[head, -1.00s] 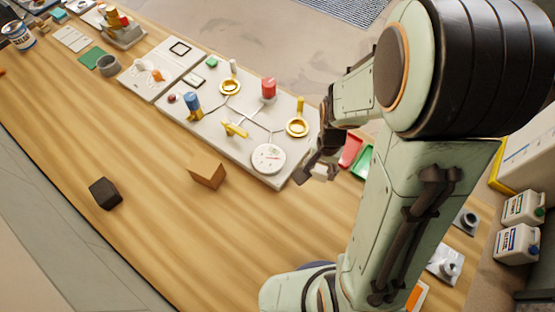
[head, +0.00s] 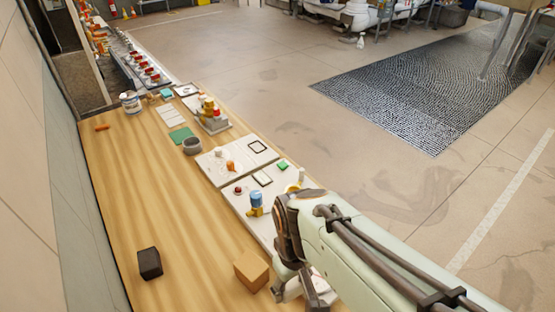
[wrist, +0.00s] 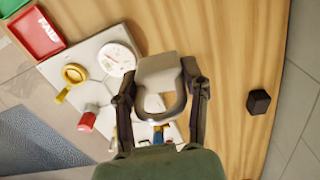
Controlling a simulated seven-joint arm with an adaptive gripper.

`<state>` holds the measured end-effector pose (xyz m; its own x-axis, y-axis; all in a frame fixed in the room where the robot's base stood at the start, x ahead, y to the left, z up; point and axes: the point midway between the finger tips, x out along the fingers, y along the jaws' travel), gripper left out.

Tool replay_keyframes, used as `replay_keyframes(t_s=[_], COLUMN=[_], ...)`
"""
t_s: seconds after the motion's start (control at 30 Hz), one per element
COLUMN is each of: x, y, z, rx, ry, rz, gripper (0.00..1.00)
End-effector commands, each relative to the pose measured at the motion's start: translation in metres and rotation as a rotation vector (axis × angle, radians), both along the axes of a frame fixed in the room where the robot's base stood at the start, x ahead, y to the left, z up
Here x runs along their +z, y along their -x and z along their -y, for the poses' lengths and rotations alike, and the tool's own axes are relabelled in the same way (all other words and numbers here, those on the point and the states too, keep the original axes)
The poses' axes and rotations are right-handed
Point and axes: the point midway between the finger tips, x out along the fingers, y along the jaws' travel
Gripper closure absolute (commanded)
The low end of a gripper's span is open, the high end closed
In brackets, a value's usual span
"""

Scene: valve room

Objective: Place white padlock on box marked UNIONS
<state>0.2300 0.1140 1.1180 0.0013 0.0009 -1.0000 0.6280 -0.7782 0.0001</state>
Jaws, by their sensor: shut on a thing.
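The white padlock (wrist: 160,70) is in my gripper (wrist: 160,85) in the wrist view. Its pale body points up in that picture and its thick shackle points down between the two dark fingers. The fingers are shut on it, and it appears held above the wooden bench. In the head view my gripper (head: 288,282) is low in the picture, just right of a tan block, and mostly hides what it holds. I see no lettering that reads UNIONS in either view, so I cannot tell which box bears it.
A tan block (head: 251,270) and a black block (head: 149,263) stand on the bench (head: 190,240). The valve panel (head: 237,201) lies along its right side. A red tray (wrist: 36,33) with unclear lettering shows in the wrist view. The bench's left part is largely clear.

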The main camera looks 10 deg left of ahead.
Motion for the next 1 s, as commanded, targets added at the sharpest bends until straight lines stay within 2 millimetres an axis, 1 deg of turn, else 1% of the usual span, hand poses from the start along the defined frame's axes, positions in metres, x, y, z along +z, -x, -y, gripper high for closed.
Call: replay_keyframes(t_s=[0.03,0.13,0.23,0.37,0.53,0.57,0.6,0.7,0.8,1.0], x=[0.004,0.008,0.003,-0.012,-0.034,-0.039,-0.049,-0.068,-0.08,-0.092], y=[0.004,0.009,0.004,-0.021,-0.062,-0.068,-0.074,-0.088,-0.096,-0.105], z=[-0.011,-0.023,-0.032,-0.048,-0.075,-0.078,-0.082,-0.09,-0.095,-0.101], rx=[0.045,0.094,0.111,0.11,0.109,0.109,0.108,0.107,0.107,0.107], ry=[-0.001,0.0,0.001,0.003,0.003,0.003,0.004,0.003,0.002,0.001], rz=[0.002,0.0,-0.003,-0.005,-0.004,-0.005,-0.006,-0.003,-0.002,-0.001], gripper=[0.94,0.94,0.94,0.94,0.94,0.94,0.94,0.94,0.94,0.94])
